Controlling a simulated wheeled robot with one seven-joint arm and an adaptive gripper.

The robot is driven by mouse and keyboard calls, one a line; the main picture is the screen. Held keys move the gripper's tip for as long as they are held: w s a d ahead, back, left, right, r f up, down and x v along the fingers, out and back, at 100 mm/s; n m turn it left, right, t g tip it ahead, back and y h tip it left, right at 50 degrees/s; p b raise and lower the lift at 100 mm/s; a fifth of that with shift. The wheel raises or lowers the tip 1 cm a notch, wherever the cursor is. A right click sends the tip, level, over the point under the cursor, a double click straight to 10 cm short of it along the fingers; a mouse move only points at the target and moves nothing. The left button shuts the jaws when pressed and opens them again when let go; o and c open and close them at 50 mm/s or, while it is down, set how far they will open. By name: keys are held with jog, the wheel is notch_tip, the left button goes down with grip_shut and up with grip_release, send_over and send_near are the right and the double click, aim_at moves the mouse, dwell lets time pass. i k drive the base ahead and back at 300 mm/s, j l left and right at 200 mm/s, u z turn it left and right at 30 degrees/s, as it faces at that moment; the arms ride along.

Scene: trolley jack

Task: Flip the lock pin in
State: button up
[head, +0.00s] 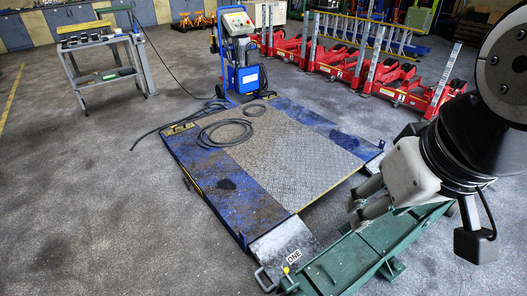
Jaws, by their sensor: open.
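A green trolley jack (375,247) stands at the bottom right, against the near end of a blue lift platform (238,165). A small yellow-tipped piece (286,271) shows at its lower left end, beside a label reading ONE (293,257). It is too small to tell whether this is the lock pin, or how the pin sits. My gripper (357,204) is open and empty, its two grey fingers pointing left above the jack. It is up and to the right of the yellow-tipped piece, apart from it. My gripper and arm hide part of the jack's right side.
A grey ramp plate (283,245) with a dark handle (263,280) lies left of the jack. Black hose (225,132) coils on the platform below a blue pump unit (243,70). Red lifting units (340,62) line the back right. The left floor is clear up to a grey cart (105,75).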

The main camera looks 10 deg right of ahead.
aim_at(285, 271)
jog(key=j+z, duration=0.5)
jog(key=j, duration=0.55)
jog(key=z, duration=0.85)
jog(key=l+u, duration=0.1)
jog(key=u, duration=0.3)
jog(key=i+l+u, duration=0.15)
jog(key=u, duration=0.3)
jog(key=l+u, duration=0.1)
jog(key=u, duration=0.3)
jog(key=l+u, duration=0.15)
jog(key=u, duration=0.3)
